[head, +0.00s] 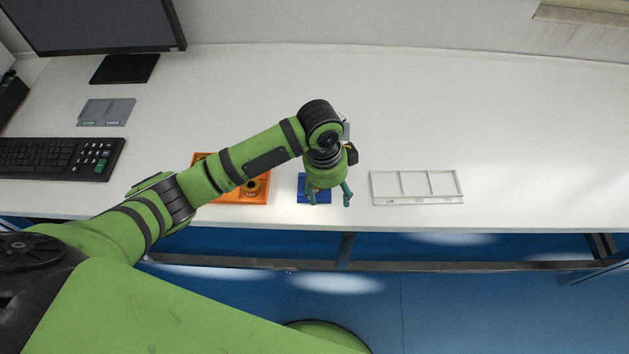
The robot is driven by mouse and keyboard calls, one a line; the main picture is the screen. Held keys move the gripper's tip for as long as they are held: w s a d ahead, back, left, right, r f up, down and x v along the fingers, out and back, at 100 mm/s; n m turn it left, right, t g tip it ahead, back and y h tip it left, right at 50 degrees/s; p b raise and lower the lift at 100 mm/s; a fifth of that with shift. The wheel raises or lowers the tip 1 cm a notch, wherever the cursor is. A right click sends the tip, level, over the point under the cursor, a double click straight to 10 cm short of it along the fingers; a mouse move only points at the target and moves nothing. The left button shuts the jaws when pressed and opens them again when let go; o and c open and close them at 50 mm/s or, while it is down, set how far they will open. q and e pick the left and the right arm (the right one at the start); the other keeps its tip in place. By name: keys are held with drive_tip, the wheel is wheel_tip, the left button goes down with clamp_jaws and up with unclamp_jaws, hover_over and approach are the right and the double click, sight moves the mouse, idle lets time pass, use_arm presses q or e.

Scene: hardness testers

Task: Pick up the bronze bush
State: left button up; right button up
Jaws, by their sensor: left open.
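The left gripper (329,199) is open, pointing down at the front part of the white table, partly over a small blue tray or block (315,188). An orange tray (258,199) lies to its left, partly hidden under my left arm. A small brownish-gold round part (250,187), which may be the bronze bush, sits in the orange tray close beside the arm. It is too small to identify surely. The gripper is to the right of this part and apart from it. Nothing shows between the fingers. My right gripper is not in view.
A white tray with compartments (417,201) lies right of the gripper. A black keyboard (60,158), a grey plate (106,112) and a monitor (95,25) stand at the left. The table's (500,120) right and back are clear; its front edge is near the trays.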

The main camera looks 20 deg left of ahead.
use_arm(q)
drive_tip(key=shift+m+y, duration=0.5)
drive_tip(key=shift+y, duration=0.2)
drive_tip(key=w+a+r, duration=0.1)
drive_tip(key=a, duration=0.1)
drive_tip(key=w+a+r, duration=0.1)
drive_tip(key=w+a, duration=0.1)
drive_tip(key=shift+w+r, duration=0.25)
drive_tip(key=shift+r, duration=0.15)
drive_tip(key=f, duration=0.2)
drive_tip(key=f+p, duration=0.1)
drive_tip(key=f, duration=0.1)
drive_tip(key=a+f+p, duration=0.1)
drive_tip(key=f, duration=0.1)
drive_tip(key=shift+w+f, duration=0.15)
drive_tip(key=shift+w, duration=0.15)
drive_tip(key=shift+d+f, duration=0.1)
drive_tip(key=shift+f, duration=0.2)
clamp_jaws()
